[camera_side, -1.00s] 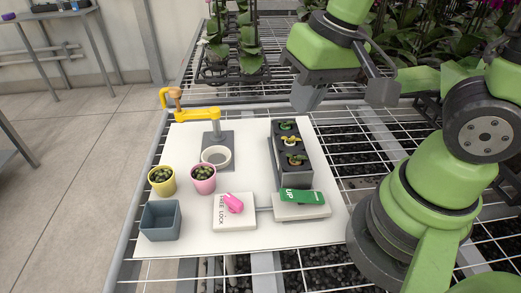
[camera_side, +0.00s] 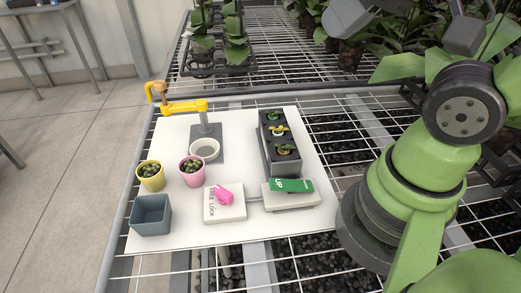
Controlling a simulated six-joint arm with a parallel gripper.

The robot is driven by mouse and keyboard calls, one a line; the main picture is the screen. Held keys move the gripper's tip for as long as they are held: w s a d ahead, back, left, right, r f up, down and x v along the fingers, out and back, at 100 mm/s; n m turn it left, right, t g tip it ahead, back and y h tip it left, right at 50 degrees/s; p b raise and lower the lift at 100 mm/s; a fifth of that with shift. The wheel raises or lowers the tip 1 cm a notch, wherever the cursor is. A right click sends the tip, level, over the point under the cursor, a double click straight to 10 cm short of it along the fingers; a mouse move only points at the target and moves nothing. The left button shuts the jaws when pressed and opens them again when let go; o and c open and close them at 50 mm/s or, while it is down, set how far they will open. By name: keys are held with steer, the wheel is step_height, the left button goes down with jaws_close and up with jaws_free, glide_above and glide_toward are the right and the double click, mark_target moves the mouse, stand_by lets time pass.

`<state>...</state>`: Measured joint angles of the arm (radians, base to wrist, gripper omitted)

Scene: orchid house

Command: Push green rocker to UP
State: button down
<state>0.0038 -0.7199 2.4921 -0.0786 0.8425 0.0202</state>
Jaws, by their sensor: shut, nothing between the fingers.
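The green rocker (camera_side: 296,186) sits on a pale switch base (camera_side: 292,201) at the right front of the white board. White letters "UP" show at its left end; I cannot tell for sure which end is pressed down. My gripper (camera_side: 342,24) is high at the top edge of the view, behind and right of the rocker and well clear of it. It is partly cut off by the frame. It is shut and holds nothing.
A dark tray of small plants (camera_side: 278,150) stands just behind the green rocker. A yellow arm (camera_side: 185,106), two potted plants and a grey bin (camera_side: 150,215) stand left.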

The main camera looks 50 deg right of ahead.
steer(key=w+d+r+n+t+h, duration=0.35)
steer(key=w+d+n, duration=0.2)
steer(key=w, duration=0.25)
steer(key=w+a+f+n+y, duration=0.25)
steer(key=w+n, duration=0.35)
steer(key=n, duration=0.3)
steer(key=s+a+f+n+g+y, duration=0.1)
steer(key=a+f+n+g+y, duration=0.4)
steer(key=f+n, duration=0.4)
steer(key=s+d+f+n+g+h, duration=0.1)
steer(key=s+f+n+g+h, duration=0.1)
steer(key=s+f+n+g, duration=0.2)
steer(key=s+n+g, duration=0.3)
steer(key=shift+s+d+f+g, duration=0.25)
steer(key=shift+s+d+g, duration=0.1)
steer(key=shift+d, duration=0.05)
